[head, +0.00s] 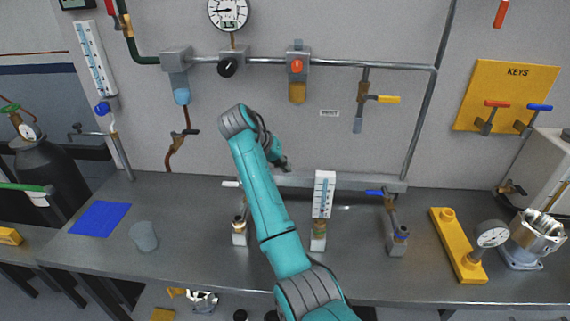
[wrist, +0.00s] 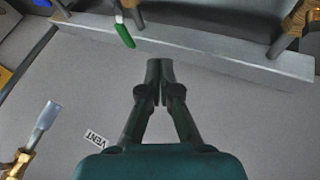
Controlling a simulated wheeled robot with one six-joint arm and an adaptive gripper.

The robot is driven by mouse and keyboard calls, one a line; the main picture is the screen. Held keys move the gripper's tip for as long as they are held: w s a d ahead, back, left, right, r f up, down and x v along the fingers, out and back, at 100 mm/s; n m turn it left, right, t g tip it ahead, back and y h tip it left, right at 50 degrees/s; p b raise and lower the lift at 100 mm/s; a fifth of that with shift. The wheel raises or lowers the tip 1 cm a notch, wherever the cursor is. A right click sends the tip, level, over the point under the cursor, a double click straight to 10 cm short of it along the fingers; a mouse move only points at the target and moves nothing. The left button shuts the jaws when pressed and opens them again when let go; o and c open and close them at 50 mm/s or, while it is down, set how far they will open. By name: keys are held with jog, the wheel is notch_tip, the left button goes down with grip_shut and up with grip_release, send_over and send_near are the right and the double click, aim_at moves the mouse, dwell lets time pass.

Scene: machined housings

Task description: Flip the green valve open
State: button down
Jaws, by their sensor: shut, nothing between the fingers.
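The green valve handle (wrist: 125,36) shows in the wrist view as a short green grip on a pale lever, near the upper middle, in front of the grey ledge. My gripper (wrist: 160,68) is shut and empty. Its tips are to the right of and below the green grip in that view, with a visible gap. In the head view my gripper (head: 284,164) is in front of the wall, just above the ledge.
The grey ledge (wrist: 210,58) runs behind the valve. A white gauge (head: 323,194) and a blue-handled valve (head: 375,192) stand right of my arm.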

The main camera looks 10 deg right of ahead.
jog(key=d+f, duration=0.5)
jog(key=d, duration=0.2)
jog(key=shift+w+d+f, duration=0.3)
jog(key=shift+w+d, duration=0.05)
jog(key=shift+d, duration=0.05)
jog(key=shift+s+d, duration=0.1)
jog(key=shift+d, duration=0.5)
